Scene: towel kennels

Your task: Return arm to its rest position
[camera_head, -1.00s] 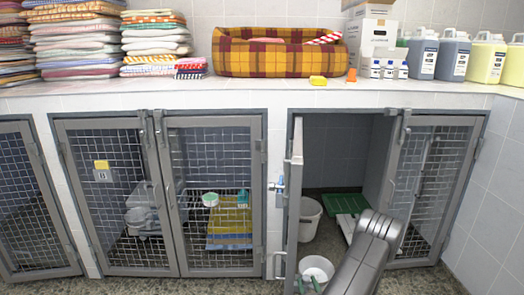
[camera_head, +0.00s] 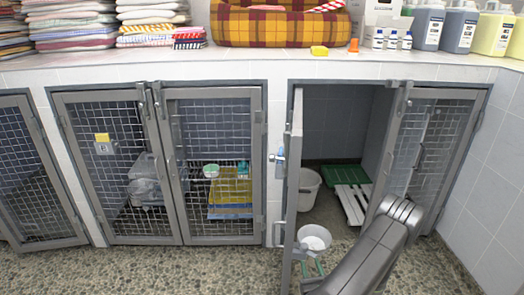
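My arm reaches in from the lower right of the head view, its elbow in front of the open right-hand kennel. My gripper (camera_head: 312,268) shows small at the bottom, partly cut off by the frame and the door edge.
The open kennel door (camera_head: 291,190) stands edge-on close to the gripper's left. A white bucket (camera_head: 308,188) and a slatted white-and-green board (camera_head: 352,200) are inside. Closed mesh doors (camera_head: 112,165) are at left. The counter (camera_head: 200,68) holds towels and bottles. Speckled floor (camera_head: 150,272) is clear.

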